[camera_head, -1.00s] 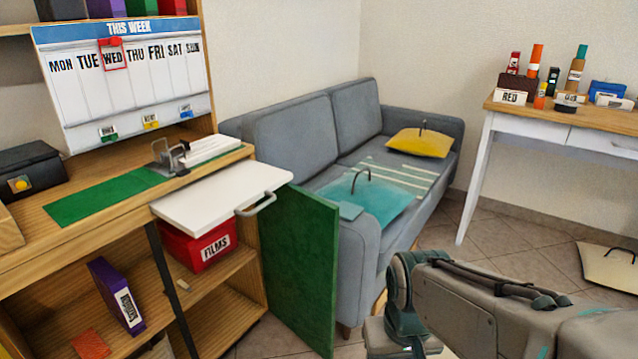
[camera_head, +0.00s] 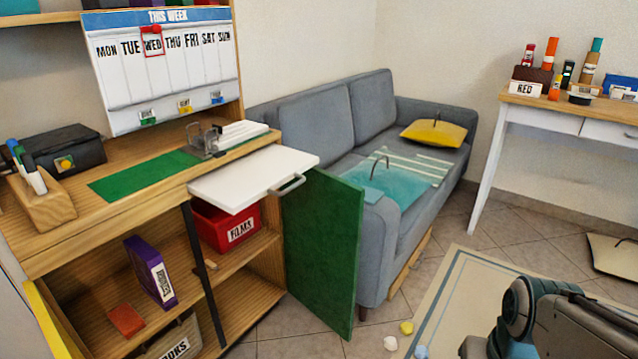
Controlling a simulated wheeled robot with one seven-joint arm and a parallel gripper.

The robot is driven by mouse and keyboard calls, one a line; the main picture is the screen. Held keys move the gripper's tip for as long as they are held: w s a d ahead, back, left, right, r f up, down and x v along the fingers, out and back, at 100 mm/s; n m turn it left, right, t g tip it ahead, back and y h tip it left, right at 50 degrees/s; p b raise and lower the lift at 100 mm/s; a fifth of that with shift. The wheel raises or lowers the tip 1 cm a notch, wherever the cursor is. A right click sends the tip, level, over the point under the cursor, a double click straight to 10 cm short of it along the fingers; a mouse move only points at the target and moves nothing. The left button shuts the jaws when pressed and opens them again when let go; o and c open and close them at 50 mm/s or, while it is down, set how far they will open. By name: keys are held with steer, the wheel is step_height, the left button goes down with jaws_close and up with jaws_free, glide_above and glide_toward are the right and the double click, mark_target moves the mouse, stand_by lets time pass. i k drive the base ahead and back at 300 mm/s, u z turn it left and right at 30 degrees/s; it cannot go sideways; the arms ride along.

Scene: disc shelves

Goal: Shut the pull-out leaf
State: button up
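The pull-out leaf (camera_head: 250,180) is a white board that sticks out from under the wooden desk top. A grey bar handle (camera_head: 287,185) is on its front edge. My arm shows at the lower right, well away from the leaf. My gripper itself is outside the picture, so its fingers are hidden.
A green door (camera_head: 322,250) stands open below the leaf, beside the sofa (camera_head: 385,235). A red FILMS box (camera_head: 222,222) sits on the shelf under the leaf. Several small crumpled balls (camera_head: 406,327) lie on the tiles near a rug (camera_head: 462,285).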

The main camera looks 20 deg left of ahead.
mark_target(233, 186)
steer(key=k, duration=0.45)
steer(key=u, duration=1.05)
steer(key=i, duration=0.5)
steer(key=z, duration=0.05)
